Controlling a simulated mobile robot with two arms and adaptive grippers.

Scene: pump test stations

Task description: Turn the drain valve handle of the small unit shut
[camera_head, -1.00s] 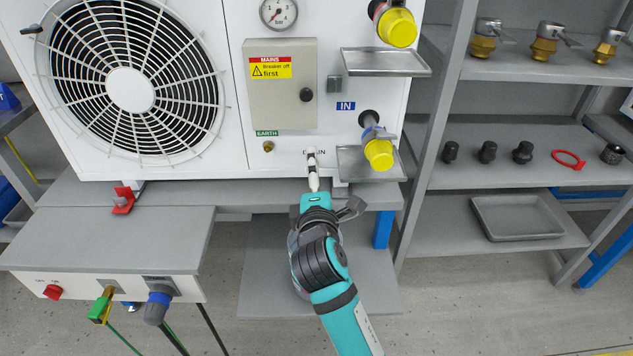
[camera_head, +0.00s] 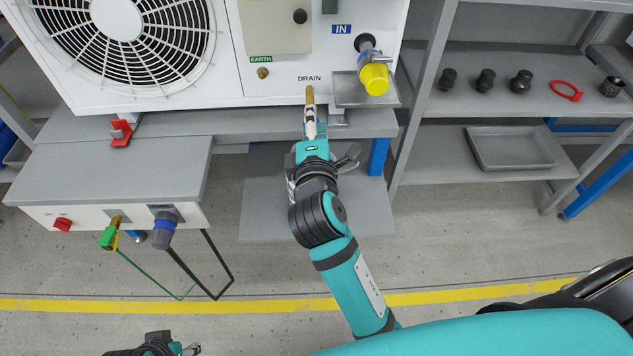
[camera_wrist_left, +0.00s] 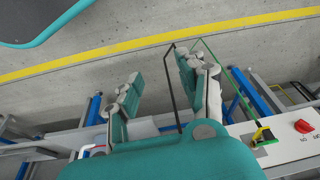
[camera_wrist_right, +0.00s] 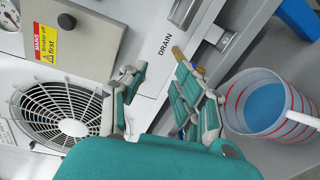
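The drain valve shows as a brass piece (camera_head: 310,94) under the DRAIN label on the white fan unit (camera_head: 285,88). In the right wrist view its brass end (camera_wrist_right: 178,52) lies by the tip of one finger. My right gripper (camera_head: 311,122) is just below and in front of the valve. In its wrist view the fingers (camera_wrist_right: 158,75) are apart with nothing between them; I cannot tell whether one touches the brass. How far the handle is turned is unclear. My left gripper (camera_wrist_left: 157,68) is open and empty, low over the floor, partly in the head view (camera_head: 180,347).
A bucket (camera_wrist_right: 265,105) with blue liquid stands beside my right gripper. A yellow-capped inlet (camera_head: 374,78) and a metal drip tray (camera_head: 350,90) are right of the valve. A grey bench (camera_head: 110,170) with a red switch and cables stands left. Shelves (camera_head: 480,150) stand right.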

